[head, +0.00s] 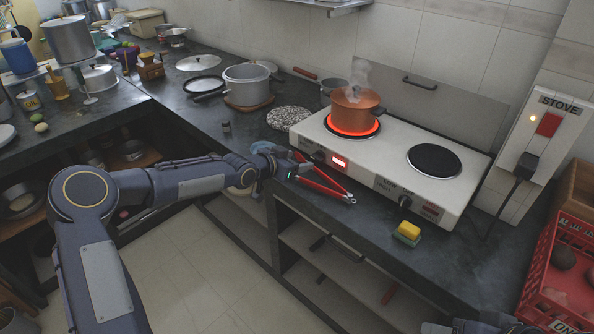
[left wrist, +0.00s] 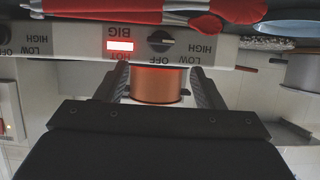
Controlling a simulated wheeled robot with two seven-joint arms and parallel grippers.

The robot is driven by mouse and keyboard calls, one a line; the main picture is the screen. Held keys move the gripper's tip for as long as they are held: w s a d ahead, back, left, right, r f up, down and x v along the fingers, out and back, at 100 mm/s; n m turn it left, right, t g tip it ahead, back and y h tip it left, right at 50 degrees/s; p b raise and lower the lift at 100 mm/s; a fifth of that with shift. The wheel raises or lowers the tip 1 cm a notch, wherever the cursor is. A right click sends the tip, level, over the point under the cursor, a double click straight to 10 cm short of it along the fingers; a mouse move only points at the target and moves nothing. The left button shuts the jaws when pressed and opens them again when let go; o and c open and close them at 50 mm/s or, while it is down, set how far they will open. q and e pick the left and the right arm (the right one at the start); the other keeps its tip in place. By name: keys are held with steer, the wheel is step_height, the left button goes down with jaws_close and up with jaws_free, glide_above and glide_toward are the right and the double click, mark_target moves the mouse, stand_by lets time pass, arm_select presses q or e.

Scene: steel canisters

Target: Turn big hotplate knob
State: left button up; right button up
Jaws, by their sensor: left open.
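The white hotplate (head: 375,165) stands on the dark counter. Its big knob is dark and round, close to my left gripper at the left of the front panel in the head view. In the left wrist view, the big knob (left wrist: 160,41) shows upside down beside the word BIG and a lit red HOT light (left wrist: 120,46). My left gripper (head: 298,166) is open with nothing between its fingers, in front of the panel's left end. In the left wrist view its fingers (left wrist: 158,75) point toward the panel, below the knob in the picture. I cannot tell whether they touch anything. My right gripper is not visible.
A steaming copper pot (head: 354,108) sits on the glowing left burner (head: 352,129). The right burner (head: 434,161) is dark and empty. A red-handled tool (head: 326,184) lies close below my left gripper. A yellow-green sponge (head: 408,232) and a red crate (head: 560,275) are to the right.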

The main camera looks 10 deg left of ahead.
mark_target(317, 157)
arm_select(q)
steer(key=p+x, duration=0.1)
steer(key=x, duration=0.7)
